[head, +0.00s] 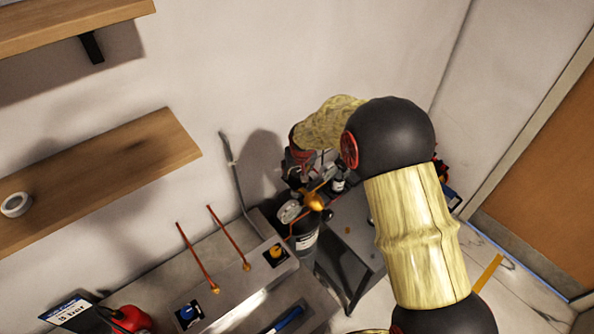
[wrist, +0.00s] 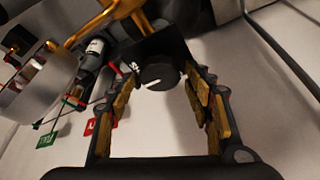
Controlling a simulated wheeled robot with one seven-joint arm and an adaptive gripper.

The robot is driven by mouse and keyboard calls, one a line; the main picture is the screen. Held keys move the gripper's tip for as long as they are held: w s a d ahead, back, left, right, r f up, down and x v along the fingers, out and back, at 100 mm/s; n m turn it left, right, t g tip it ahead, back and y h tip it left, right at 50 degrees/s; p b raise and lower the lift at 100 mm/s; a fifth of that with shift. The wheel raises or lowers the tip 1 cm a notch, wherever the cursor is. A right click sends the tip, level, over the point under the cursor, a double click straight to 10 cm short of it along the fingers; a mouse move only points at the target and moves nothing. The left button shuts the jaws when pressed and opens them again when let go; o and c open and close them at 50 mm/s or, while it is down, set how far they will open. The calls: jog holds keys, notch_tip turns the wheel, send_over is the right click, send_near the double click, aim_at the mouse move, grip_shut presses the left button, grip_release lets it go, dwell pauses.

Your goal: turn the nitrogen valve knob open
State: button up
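A round black knob (wrist: 158,76) with a white pointer line sits on a dark block in the wrist view, with small white lettering beside it that I cannot read for certain. I take it for the nitrogen valve knob. My gripper (wrist: 167,88) is open, its brown-padded fingers to the left and right of the knob. Clear gaps show at both sides, and I see no contact. In the head view my arm and gripper cover much of the rig, and I cannot pick out the knob there.
A round metal gauge (wrist: 35,85) and gold pipework (wrist: 105,20) lie close to the left of the fingers. Green (wrist: 48,140) and red (wrist: 92,125) tags hang nearby. A bench (head: 225,275) with two copper rods stands left, below a wooden shelf (head: 100,180).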

jog(key=c, duration=0.9)
jog(key=shift+n, duration=0.3)
jog(key=n+b, duration=0.1)
jog(key=b, duration=0.1)
jog(key=n+y+b, duration=0.1)
jog(key=n+b, duration=0.1)
jog(key=shift+d+f, duration=0.15)
jog(key=shift+f, duration=0.1)
jog(key=n+y+b, duration=0.1)
jog(key=n+b, duration=0.1)
jog(key=b, duration=0.1)
jog(key=n+g+b, duration=0.1)
jog(key=n+b, duration=0.1)
jog(key=b, duration=0.2)
jog(key=shift+w+n+y, duration=0.1)
jog(key=shift+n+y, duration=0.3)
jog(key=n+g+b, duration=0.1)
jog(key=n, duration=0.1)
jog(key=n+g+y+b, duration=0.1)
jog(key=n, duration=0.1)
jog(key=shift+r+n+b, duration=0.15)
jog(key=shift+n+b, duration=0.15)
jog(key=shift+b, duration=0.1)
jog(key=n+g, duration=0.1)
jog(key=n, duration=0.3)
jog(key=shift+w+r+n+g, duration=0.1)
jog(key=shift+n+g, duration=0.3)
jog(key=o, duration=1.1)
